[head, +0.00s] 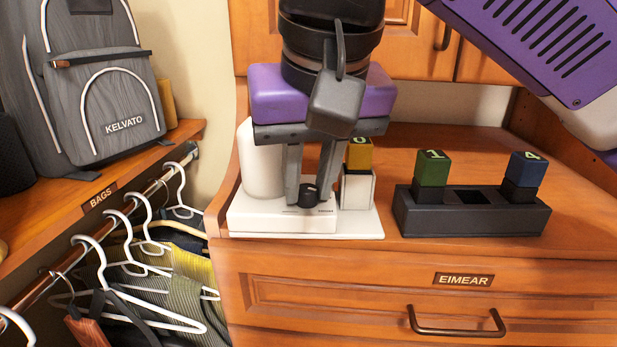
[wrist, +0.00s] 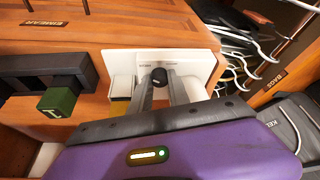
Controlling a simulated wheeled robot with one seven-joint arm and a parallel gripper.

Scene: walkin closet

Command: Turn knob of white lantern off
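The white lantern (head: 262,165) stands on the wooden dresser top, with a pale cylinder on the left of its flat white base. Its small black knob (head: 308,196) is on top of the base, near the front edge. My gripper (head: 308,190) points down, with one grey finger on each side of the knob. The wrist view also shows the knob (wrist: 158,76) between my fingertips (wrist: 160,84). The gap between the fingers is about as wide as the knob, so they look shut on it. The knob's marked setting is too small to read.
A white block with a yellow cube (head: 359,154) stands right of my fingers. A black holder (head: 470,220) with green (head: 432,168) and blue (head: 527,168) cubes is further right. A shelf with a grey backpack (head: 95,90) and hangers (head: 130,255) are on the left.

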